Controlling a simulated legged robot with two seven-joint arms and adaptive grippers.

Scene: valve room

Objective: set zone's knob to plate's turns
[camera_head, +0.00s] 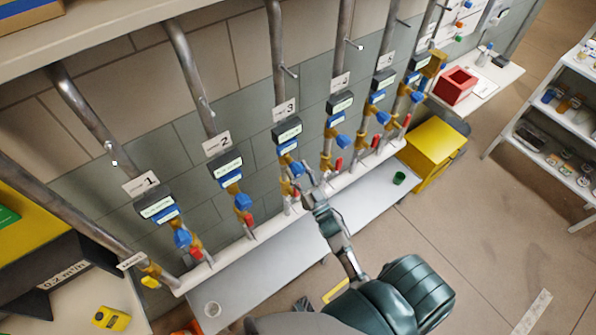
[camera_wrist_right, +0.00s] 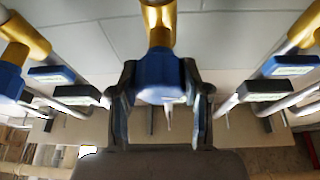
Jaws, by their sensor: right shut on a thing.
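A row of vertical pipes carries number signs; those reading 1 (camera_head: 140,183), 2 (camera_head: 216,143) and 3 (camera_head: 285,110) are clear. Each pipe has a dark display box, a blue knob, brass fittings and a red-handled valve below. My right gripper (camera_head: 303,185) is at the pipe under sign 3, shut on its blue knob (camera_head: 296,169). In the right wrist view, the fingers of my right gripper (camera_wrist_right: 160,105) stand on either side of this blue knob (camera_wrist_right: 160,80), under a brass fitting. The display text is too small to read. My left gripper is out of view.
A grey bench (camera_head: 262,267) runs below the pipes, with a green cup (camera_head: 399,178) on it. A yellow box (camera_head: 432,146) and red bin (camera_head: 455,85) are at the right. A plate reading 0.2 m³/h (camera_head: 62,275) is at left. Neighbouring knobs flank my gripper.

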